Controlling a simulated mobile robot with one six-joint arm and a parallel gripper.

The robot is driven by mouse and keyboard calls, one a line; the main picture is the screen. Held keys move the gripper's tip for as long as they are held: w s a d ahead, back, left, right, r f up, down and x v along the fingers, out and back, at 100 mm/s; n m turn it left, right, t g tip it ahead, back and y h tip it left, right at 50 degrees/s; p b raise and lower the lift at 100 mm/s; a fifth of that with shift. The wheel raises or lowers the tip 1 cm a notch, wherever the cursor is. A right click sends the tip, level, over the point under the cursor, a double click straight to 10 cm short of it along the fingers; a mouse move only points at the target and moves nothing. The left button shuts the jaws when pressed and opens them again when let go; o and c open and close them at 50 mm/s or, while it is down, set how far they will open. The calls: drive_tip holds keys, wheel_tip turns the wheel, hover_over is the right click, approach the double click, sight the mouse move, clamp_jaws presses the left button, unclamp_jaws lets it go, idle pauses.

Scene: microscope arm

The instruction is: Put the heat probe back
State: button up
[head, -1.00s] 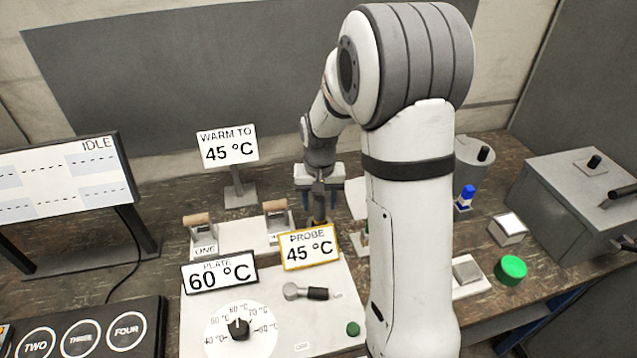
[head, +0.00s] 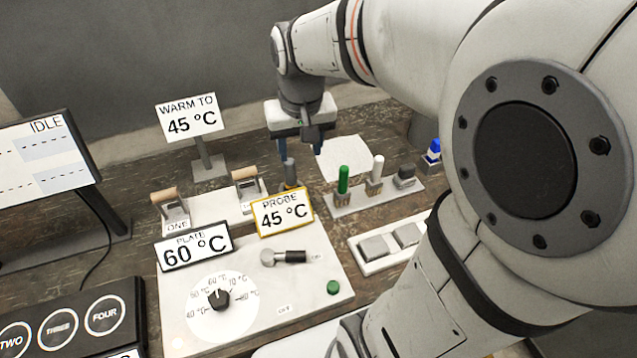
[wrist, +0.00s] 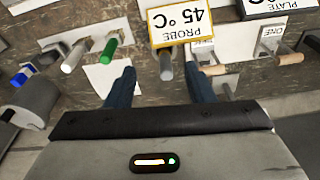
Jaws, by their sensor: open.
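A grey upright rod, apparently the heat probe (head: 290,173), stands in a holder behind the yellow-framed PROBE 45 °C sign (head: 284,213). The sign hides its lower part in the head view. My gripper (head: 299,151) is open and empty, pointing down just above the rod's top. In the wrist view the rod (wrist: 166,66) shows between the two spread blue fingers, apart from both, by the PROBE sign (wrist: 181,24).
A rack (head: 376,194) with a green, a white and a dark grey handle stands to the right. White stations with wooden-handled clamps (head: 172,212) stand left. A WARM TO 45 °C sign (head: 192,119) rises behind. The plate panel (head: 260,300) with dial lies in front.

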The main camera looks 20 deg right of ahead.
drive_tip(key=s+n+t, duration=0.1)
drive_tip(key=s, duration=1)
drive_tip(key=shift+s+a+t, duration=0.2)
drive_tip(key=shift+s+t, duration=0.15)
drive_tip(key=shift+t, duration=0.05)
wheel_tip(320, 180, down, 3)
drive_tip(key=shift+w+d+r+b, duration=0.1)
drive_tip(key=shift+r+b, duration=0.05)
drive_tip(key=shift+b, duration=0.95)
